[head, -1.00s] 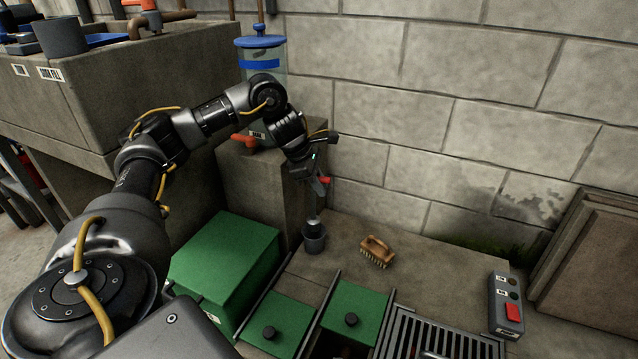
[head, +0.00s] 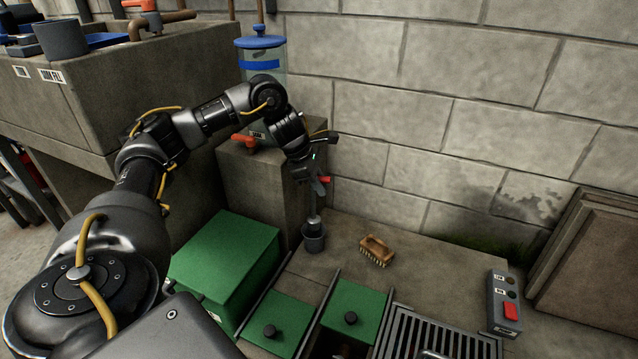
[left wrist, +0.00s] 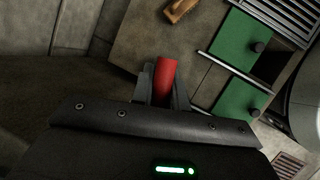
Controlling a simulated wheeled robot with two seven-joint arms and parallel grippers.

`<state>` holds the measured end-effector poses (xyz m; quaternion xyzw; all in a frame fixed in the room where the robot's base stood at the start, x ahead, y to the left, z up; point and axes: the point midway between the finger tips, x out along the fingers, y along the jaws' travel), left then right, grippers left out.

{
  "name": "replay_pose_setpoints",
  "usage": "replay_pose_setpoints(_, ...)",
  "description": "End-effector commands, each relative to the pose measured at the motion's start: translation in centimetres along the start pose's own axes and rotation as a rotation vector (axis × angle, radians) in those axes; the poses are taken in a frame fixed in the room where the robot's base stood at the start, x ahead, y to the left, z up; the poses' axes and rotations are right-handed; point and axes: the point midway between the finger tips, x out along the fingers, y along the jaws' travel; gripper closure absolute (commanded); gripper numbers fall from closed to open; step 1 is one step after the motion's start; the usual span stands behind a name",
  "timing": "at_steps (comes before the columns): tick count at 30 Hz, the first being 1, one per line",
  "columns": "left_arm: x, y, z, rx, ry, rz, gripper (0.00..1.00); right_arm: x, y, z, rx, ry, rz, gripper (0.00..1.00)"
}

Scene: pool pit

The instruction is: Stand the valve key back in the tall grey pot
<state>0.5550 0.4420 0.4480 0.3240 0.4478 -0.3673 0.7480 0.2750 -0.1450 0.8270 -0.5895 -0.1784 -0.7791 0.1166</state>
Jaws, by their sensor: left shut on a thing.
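The valve key, with a red handle (left wrist: 166,78) and a thin grey shaft (head: 313,207), hangs roughly upright from my left gripper (head: 318,182). In the left wrist view, the gripper's fingers (left wrist: 165,88) are shut on the red handle, one on each side. The tall grey pot (head: 313,241) stands on the ledge directly below the gripper in the head view. The key's lower end is at the pot's mouth; how far it is inside I cannot tell. My right gripper is not in view.
A wooden brush (head: 376,250) lies right of the pot. A green box (head: 225,262) and two green lids with black knobs (head: 351,317) are in front. A concrete block (head: 245,185) stands left, the block wall behind. A switch box (head: 505,302) and grate (head: 440,338) are to the right.

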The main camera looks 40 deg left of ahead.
Motion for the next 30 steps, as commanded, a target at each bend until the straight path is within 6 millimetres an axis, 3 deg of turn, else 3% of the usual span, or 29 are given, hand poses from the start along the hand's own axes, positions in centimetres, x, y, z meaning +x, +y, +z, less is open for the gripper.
replay_pose_setpoints(30,0.02,0.00,0.00,0.000,-0.001,0.000,1.00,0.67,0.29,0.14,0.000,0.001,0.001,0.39)
